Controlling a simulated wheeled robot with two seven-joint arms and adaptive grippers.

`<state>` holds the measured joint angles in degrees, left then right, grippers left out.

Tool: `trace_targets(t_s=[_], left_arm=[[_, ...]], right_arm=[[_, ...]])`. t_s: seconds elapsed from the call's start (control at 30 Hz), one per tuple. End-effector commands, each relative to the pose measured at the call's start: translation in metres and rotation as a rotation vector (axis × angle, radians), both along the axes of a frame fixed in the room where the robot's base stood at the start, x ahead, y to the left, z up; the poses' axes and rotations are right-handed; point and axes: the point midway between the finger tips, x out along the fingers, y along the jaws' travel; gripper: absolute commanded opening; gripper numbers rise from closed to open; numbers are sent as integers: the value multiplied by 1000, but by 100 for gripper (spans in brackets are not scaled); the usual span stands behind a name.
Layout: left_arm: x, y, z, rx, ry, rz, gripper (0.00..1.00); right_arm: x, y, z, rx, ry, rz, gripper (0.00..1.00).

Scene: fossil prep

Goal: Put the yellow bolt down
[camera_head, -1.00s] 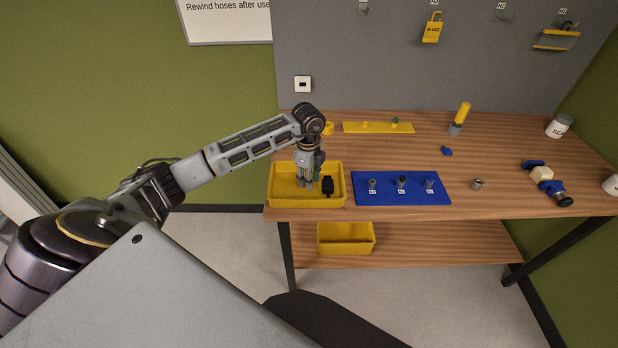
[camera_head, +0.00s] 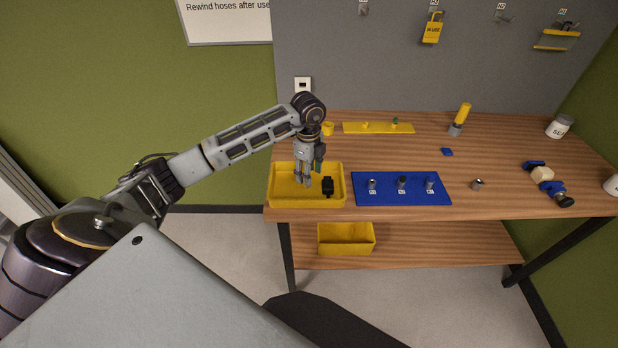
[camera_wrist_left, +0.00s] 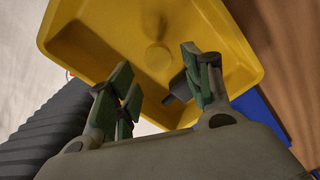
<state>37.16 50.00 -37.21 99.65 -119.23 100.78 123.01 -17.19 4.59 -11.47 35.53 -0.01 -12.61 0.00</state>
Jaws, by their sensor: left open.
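The yellow tray (camera_head: 338,200) stands at the left front of the bench. In the left wrist view a round yellow piece (camera_wrist_left: 158,57), apparently the yellow bolt, sits on the floor of the tray (camera_wrist_left: 85,60). It is hard to tell from the tray by colour, and I cannot make it out in the head view. My left gripper (camera_head: 305,183) is over the tray, fingers pointing down. In the left wrist view its green-padded fingers (camera_wrist_left: 156,64) are apart, with the round yellow piece seen between them. My right gripper is not in view.
A black part (camera_head: 327,187) lies in the tray, close to one finger. A blue mat (camera_head: 415,196) with several small posts is right of the tray. A yellow strip (camera_head: 378,128) and a small yellow cup (camera_head: 327,128) are behind. A yellow bin (camera_head: 345,246) is on the lower shelf.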

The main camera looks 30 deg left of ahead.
Motion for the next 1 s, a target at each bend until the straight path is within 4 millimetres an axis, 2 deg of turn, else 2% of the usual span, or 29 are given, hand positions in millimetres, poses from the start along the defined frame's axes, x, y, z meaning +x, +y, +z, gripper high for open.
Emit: trace_targets(t_s=[0.5,0.7,1.0], left_arm=[[0,1,71,0,-2,-1,50],[0,1,87,1,-1,-1,50],[0,1,91,0,0,-1,50]], right_arm=[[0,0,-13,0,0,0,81],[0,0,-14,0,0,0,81],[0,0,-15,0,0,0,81]])
